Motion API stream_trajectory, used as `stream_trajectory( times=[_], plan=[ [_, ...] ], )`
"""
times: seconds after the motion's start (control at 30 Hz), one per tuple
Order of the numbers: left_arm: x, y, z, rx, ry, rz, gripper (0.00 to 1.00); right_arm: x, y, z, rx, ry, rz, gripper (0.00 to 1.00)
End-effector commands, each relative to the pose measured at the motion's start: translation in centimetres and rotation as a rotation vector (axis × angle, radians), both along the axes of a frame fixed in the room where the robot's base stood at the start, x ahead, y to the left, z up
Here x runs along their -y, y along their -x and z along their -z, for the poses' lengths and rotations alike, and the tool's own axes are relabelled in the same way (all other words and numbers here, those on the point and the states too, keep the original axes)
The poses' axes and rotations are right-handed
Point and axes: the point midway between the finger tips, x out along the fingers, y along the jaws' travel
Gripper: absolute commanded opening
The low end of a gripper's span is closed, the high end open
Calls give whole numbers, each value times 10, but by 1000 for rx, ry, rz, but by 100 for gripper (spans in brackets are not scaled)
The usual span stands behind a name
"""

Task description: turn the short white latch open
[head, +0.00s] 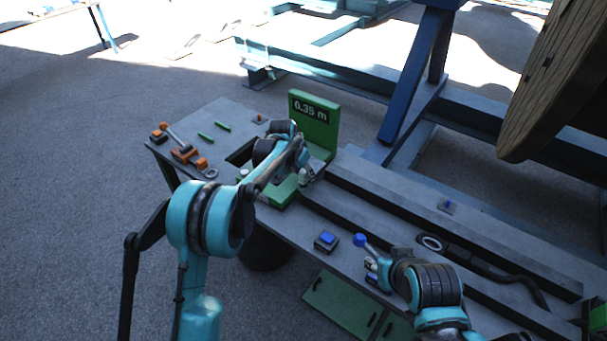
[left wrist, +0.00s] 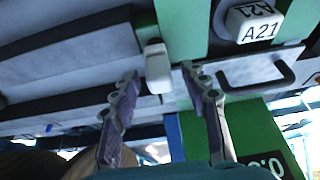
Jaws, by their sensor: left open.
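The short white latch (left wrist: 157,66) shows in the left wrist view as a small upright block at the edge of a green strip. My left gripper (left wrist: 160,77) is open, with one fingertip on each side of the latch's lower end. Whether a finger touches it I cannot tell. In the head view my left gripper (head: 306,176) is over the green machine with the "0.35 m" display (head: 314,112), and the latch is hidden there. My right gripper (head: 371,267) is low by the bench's front edge, small and partly hidden by its arm; its jaws are unclear.
A white block marked "A21" (left wrist: 253,24) and a metal plate with a dark handle (left wrist: 268,84) sit right of the latch. A blue button box (head: 326,241) and a blue-knobbed lever (head: 360,240) stand near my right gripper. Orange tools (head: 186,154) lie at the bench's left.

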Motion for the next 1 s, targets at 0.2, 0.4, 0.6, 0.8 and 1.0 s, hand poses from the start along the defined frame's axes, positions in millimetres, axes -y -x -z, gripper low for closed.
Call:
stream_trajectory(
  times=[0.2,0.4,0.6,0.8,1.0],
  plan=[
    [0,-1,1,0,0,0,45,0,0,0,0,0,0,40],
    [0,-1,1,0,0,0,5,0,0,0,0,0,0,40],
    [0,0,1,0,0,-1,0,0,0,0,0,0,0,40],
    [0,0,1,0,-1,-32,0,0,0,-1,0,0,0,40],
    [1,0,0,1,-1,-130,0,0,0,-5,0,0,0,40]
  ],
)
